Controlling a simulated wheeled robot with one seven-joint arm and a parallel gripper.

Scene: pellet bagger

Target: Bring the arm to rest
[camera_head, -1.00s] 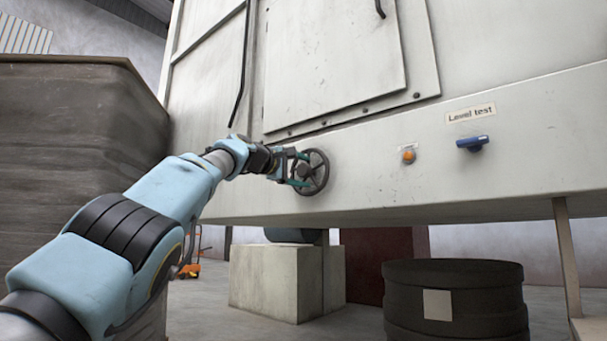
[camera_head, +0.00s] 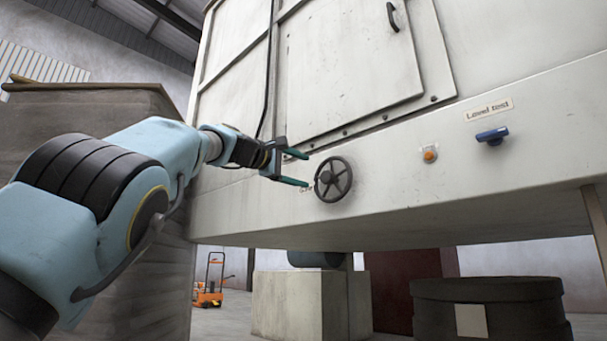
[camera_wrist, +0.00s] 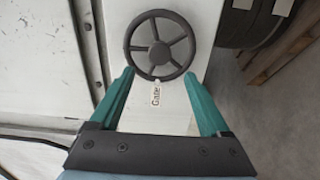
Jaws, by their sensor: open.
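My gripper (camera_head: 297,169) is open and empty, with its two green fingers spread just left of the dark handwheel (camera_head: 333,180) on the white machine's front. In the head view the fingertips are apart from the wheel. In the wrist view my gripper (camera_wrist: 160,90) points toward the handwheel (camera_wrist: 160,17), which shows whole beyond the fingertips. A small tag reading "Gate" (camera_wrist: 156,95) shows below the wheel, between the fingers. My arm reaches in from the lower left.
The white machine (camera_head: 400,205) has a hatch door (camera_head: 350,60), an orange button (camera_head: 429,153) and a blue handle (camera_head: 492,136) under a "Level test" label. A large brown bin (camera_head: 60,110) stands behind my arm. A concrete block (camera_head: 300,305) and a dark drum (camera_head: 490,290) stand below.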

